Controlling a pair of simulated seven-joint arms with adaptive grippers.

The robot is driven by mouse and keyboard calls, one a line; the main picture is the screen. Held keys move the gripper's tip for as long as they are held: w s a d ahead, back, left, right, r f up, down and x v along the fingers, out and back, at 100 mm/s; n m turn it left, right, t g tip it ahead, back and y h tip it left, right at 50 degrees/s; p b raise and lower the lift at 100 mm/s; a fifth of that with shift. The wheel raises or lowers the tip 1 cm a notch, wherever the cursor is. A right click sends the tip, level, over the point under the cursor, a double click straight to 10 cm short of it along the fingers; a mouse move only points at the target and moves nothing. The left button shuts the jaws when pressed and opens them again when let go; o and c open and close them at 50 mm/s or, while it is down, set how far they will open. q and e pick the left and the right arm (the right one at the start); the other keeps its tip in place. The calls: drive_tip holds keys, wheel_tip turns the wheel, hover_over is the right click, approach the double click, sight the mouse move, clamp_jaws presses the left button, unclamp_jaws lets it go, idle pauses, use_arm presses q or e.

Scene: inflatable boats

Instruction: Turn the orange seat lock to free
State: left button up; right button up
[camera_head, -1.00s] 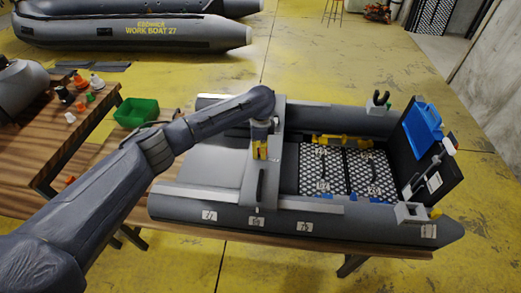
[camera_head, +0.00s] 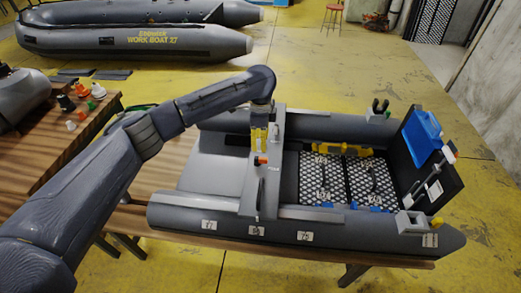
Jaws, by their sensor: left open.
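The small orange seat lock (camera_head: 261,160) is on the grey seat (camera_head: 252,184) that crosses the model boat (camera_head: 370,235). My left gripper (camera_head: 258,146) hangs down from above with its yellow fingers just over the orange lock. It is open, and I cannot tell whether the fingers touch the lock. The gripper hides the part of the seat behind it. My right gripper is out of view.
The boat rests on a wooden table (camera_head: 155,182). Black patterned floor panels (camera_head: 345,178) and a yellow part (camera_head: 340,149) lie inside it. A blue item (camera_head: 424,137) is at the stern. Small caps stand on a left bench (camera_head: 50,145).

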use_arm(q)
drive_tip(key=shift+r, duration=1.35)
drive_tip(key=shift+a, duration=0.1)
